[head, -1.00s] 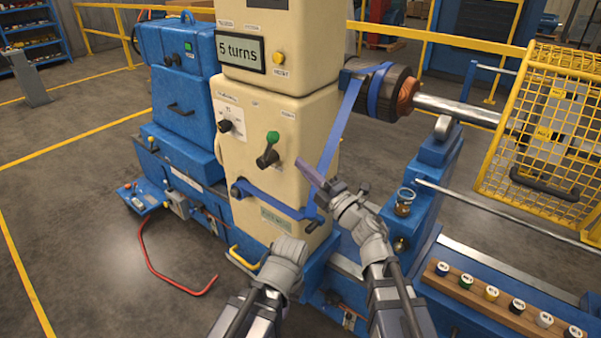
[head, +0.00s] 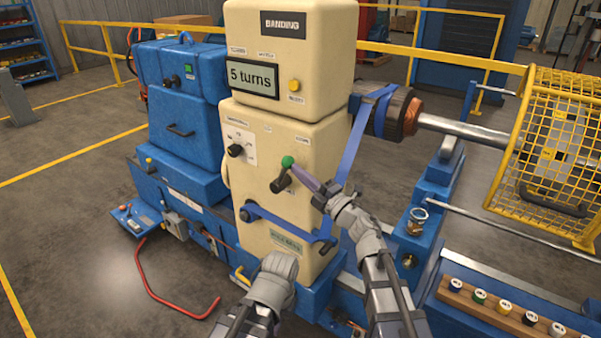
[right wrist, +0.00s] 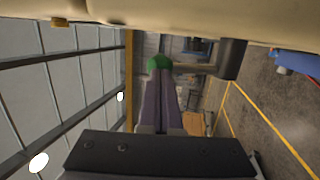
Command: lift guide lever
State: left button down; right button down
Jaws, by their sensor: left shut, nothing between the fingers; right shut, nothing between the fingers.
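The lever with a green knob (head: 287,162) sticks out from the front of the cream cabinet, its dark pivot (head: 281,182) just below the knob. My right gripper (head: 300,170), with purple fingers, is shut and empty with its tips at the knob. In the right wrist view the green knob (right wrist: 159,63) appears right at the ends of the shut fingers (right wrist: 160,85); I cannot tell whether they touch. The lever's grey shaft runs right to a dark hub (right wrist: 232,59). My left gripper (head: 277,264) is low before the cabinet, away from the lever, its fingertips hard to make out.
A blue band (head: 290,226) runs across the cabinet front and up to the rotor (head: 384,112). A display (head: 251,79) reads "5 turns" under a "BANDING" sign. A jar (head: 417,220), a rack of small pots (head: 500,308) and a yellow mesh guard (head: 560,145) stand right.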

aim_at(287, 157)
jog(key=r+p, duration=0.1)
jog(key=p, duration=0.1)
jog(key=w+a+r+g+h+p, duration=0.1)
jog(key=p, duration=0.2)
jog(key=a+r+g+p, duration=0.1)
jog(key=p, duration=0.1)
jog(key=shift+w+a+h, duration=0.1)
jog(key=shift+w+h, duration=0.25)
jog(key=shift+h, duration=0.05)
jog(key=w+a, duration=0.1)
jog(key=w+a+p, duration=0.1)
jog(key=a, duration=0.1)
jog(key=shift+r+n, duration=0.3)
jog(key=shift+r, duration=0.05)
jog(key=shift+s+a+x, duration=0.1)
jog(key=shift+x, duration=0.85)
jog(key=shift+s+a+x, duration=0.1)
jog(key=shift+x, duration=0.85)
jog(key=shift+a, duration=0.1)
jog(key=shift+r+p, duration=0.15)
jog(key=shift+p, duration=0.15)
